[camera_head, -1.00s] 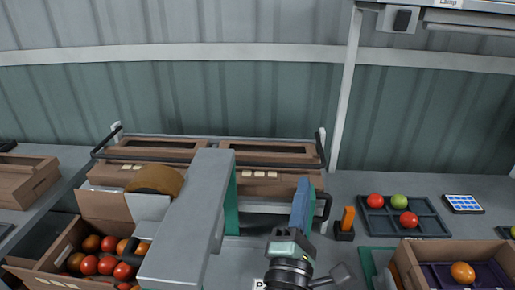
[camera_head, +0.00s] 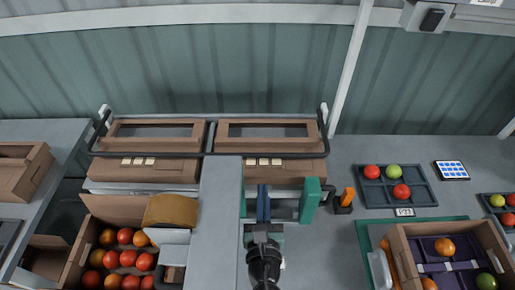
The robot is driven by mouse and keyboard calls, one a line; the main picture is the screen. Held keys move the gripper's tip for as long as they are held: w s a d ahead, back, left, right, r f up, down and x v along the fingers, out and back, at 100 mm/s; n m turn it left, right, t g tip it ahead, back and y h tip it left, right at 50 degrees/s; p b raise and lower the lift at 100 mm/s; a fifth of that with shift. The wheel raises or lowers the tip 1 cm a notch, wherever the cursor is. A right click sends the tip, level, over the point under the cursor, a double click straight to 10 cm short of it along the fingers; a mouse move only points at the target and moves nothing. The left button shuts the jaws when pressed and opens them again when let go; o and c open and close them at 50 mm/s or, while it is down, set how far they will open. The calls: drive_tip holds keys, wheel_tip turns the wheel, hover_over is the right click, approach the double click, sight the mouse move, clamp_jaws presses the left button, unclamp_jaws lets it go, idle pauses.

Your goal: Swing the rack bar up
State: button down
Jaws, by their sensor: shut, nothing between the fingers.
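The rack bar (camera_head: 150,154) is a thin dark bar running across the front of two brown cartons on the rack (camera_head: 101,125). Its side arms slope back to pale end pieces at the rack's rear corners, so it sits low. My gripper (camera_head: 263,188) is shut and empty, with its blue-grey fingers together. It appears below the bar in the picture, right of centre, with a visible gap to the bar. How high the fingers are relative to the bar is hard to tell.
A green-sided stand (camera_head: 311,200) with grey crosspieces surrounds the fingers in the picture. An orange-handled tool (camera_head: 348,196) stands to its right. A dark tray (camera_head: 428,187) with tomatoes lies farther right. A carton of tomatoes (camera_head: 74,252) is at lower left.

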sight(262, 168)
idle(0.3)
drive_tip(key=w, duration=0.6)
drive_tip(key=w+f+b, duration=0.1)
drive_tip(key=w, duration=0.2)
drive_tip(key=shift+w+d, duration=0.2)
drive_tip(key=shift+w, duration=0.25)
drive_tip(key=shift+r, duration=0.2)
